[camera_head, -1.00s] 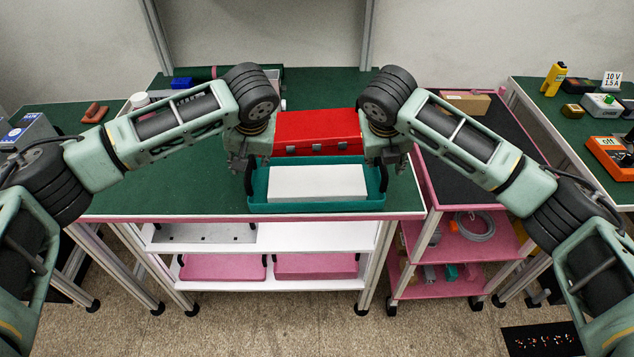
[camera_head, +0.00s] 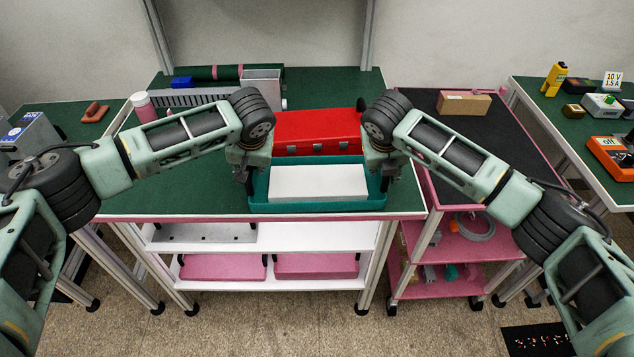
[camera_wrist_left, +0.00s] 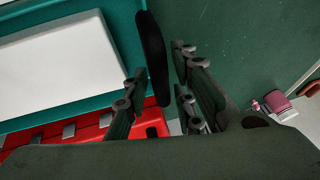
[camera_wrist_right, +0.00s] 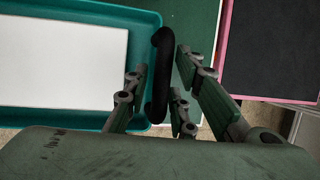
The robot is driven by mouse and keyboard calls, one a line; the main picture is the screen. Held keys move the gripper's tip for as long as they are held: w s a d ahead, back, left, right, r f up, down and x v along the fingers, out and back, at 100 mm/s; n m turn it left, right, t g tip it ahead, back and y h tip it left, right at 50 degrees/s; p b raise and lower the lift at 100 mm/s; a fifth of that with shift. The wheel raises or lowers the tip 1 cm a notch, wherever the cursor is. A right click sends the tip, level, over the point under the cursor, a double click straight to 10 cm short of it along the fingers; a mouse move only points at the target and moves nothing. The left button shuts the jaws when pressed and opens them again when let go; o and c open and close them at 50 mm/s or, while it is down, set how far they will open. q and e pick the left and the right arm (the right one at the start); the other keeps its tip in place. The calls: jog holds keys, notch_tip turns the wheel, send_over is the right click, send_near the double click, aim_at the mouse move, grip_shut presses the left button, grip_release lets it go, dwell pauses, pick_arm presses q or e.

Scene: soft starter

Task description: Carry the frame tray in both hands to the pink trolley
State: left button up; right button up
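The frame tray (camera_head: 316,207) is a teal tray with black end handles and a white block (camera_head: 318,183) in it. It sits at the front edge of the green bench. My left gripper (camera_head: 249,181) is at its left end; in the left wrist view the black handle (camera_wrist_left: 152,58) lies between spread fingers. My right gripper (camera_head: 383,177) is at its right end; in the right wrist view the other handle (camera_wrist_right: 160,75) lies between spread fingers. Both grippers look open. The pink trolley (camera_head: 429,192) stands right of the bench, with a black top.
A red case (camera_head: 318,126) sits right behind the tray. A cardboard box (camera_head: 463,102) lies at the trolley's far end; the rest of its top looks clear. Another bench with devices is on the right.

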pick_arm(q)
grip_shut()
pick_arm(e)
grip_shut()
pick_arm(q)
jog(key=shift+d, duration=0.1)
pick_arm(e)
jog(key=shift+a, duration=0.1)
pick_arm(q)
jog(key=shift+r, duration=0.1)
pick_arm(e)
jog(key=shift+r, duration=0.1)
